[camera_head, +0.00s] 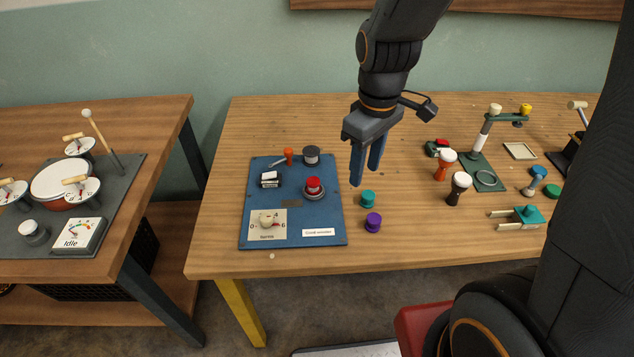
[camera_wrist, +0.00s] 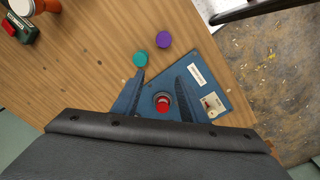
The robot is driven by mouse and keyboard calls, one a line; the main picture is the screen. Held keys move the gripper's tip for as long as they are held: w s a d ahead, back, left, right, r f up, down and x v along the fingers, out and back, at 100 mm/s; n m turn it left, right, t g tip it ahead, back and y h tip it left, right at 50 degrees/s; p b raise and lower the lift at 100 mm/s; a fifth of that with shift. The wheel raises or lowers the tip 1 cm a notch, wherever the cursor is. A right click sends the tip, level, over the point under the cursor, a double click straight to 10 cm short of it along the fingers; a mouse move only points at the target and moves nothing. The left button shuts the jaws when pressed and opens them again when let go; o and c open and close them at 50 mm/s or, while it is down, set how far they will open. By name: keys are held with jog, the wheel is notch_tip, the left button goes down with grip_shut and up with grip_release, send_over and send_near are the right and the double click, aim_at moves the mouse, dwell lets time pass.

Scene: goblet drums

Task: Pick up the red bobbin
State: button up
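The red bobbin (camera_head: 314,184) sits upright on a round grey holder on the blue board (camera_head: 263,190). In the wrist view the red bobbin (camera_wrist: 162,105) shows between my two fingers, lower than they are. My gripper (camera_head: 365,172) is open and empty. In the head view it hangs above the table, up and to the right of the red bobbin. Its fingers (camera_wrist: 162,78) point down and touch nothing that I can see.
A teal bobbin (camera_head: 368,197) and a purple bobbin (camera_head: 373,222) stand on the wood just right of the board. A dark spool (camera_head: 311,155) and an orange-handled lever (camera_head: 288,156) are behind the red bobbin. Small goblet drums (camera_head: 459,187) stand farther right.

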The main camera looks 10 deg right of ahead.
aim_at(312, 181)
jog(key=w+a+f+n, duration=0.1)
jog(key=w+a+n, duration=0.1)
jog(key=a+n, duration=0.1)
jog(key=w+a+f+n, duration=0.1)
jog(key=w+a+n, duration=0.2)
jog(key=n, duration=0.2)
jog(key=w+a+f+n, duration=0.1)
jog(key=w+a+n, duration=0.2)
jog(key=n, duration=0.1)
jog(key=shift+w+a+n+g+b, duration=0.1)
jog(key=shift+w+n+g+b, duration=0.1)
jog(key=shift+n+g+b, duration=0.15)
jog(key=shift+w+a+f, duration=0.1)
jog(key=shift+a+f, duration=0.05)
jog(key=shift+f, duration=0.05)
jog(key=shift+n, duration=0.25)
jog(key=shift+a+f+p, duration=0.15)
jog(key=shift+f+p, duration=0.2)
jog(key=shift+f, duration=0.9)
jog(key=shift+a+f+p, duration=0.2)
jog(key=shift+f+p, duration=0.2)
jog(key=shift+f, duration=0.9)
jog(key=shift+a+f+p, duration=0.15)
jog(key=shift+f+p, duration=0.2)
jog(key=shift+f, duration=0.9)
jog(key=shift+c, duration=0.4)
jog(key=c, duration=0.8)
jog(key=shift+c, duration=0.2)
jog(key=shift+r, duration=0.1)
